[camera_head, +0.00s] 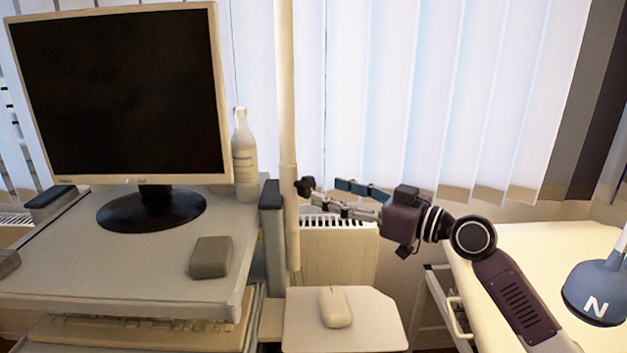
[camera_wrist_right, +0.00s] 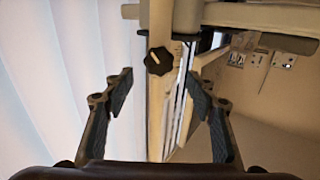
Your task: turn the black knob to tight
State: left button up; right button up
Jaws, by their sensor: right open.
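The black knob (camera_head: 305,186) is on the cream vertical pole (camera_head: 289,130), left of my right gripper. In the right wrist view the knob (camera_wrist_right: 158,61) is a lobed black disc with a pale pointer line. My right gripper (camera_head: 330,193) is open, with its fingers reaching left toward the knob. In the right wrist view the two fingers of the gripper (camera_wrist_right: 172,88) are wide apart and the knob lies ahead of them, between their lines, apart from both. Nothing is between the fingers. My left gripper is not in view.
A monitor (camera_head: 120,90) and a white bottle (camera_head: 243,155) stand on the cart (camera_head: 120,270) at left. A mouse (camera_head: 334,307) lies on a small shelf (camera_head: 375,322) below my arm. Blinds (camera_head: 430,90) hang behind. A cream bed or table (camera_head: 545,250) is at right.

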aim_at(311, 186)
jog(key=p+x, duration=0.1)
jog(key=x, duration=0.3)
jog(key=shift+w+a, duration=0.2)
jog(key=shift+w, duration=0.05)
jog(key=shift+w+a+f, duration=0.15)
jog(key=shift+w+a, duration=0.2)
jog(key=shift+a, duration=0.05)
jog(key=c, duration=1.2)
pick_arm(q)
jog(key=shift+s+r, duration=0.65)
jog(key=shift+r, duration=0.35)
pick_arm(e)
jog(key=shift+o, duration=0.2)
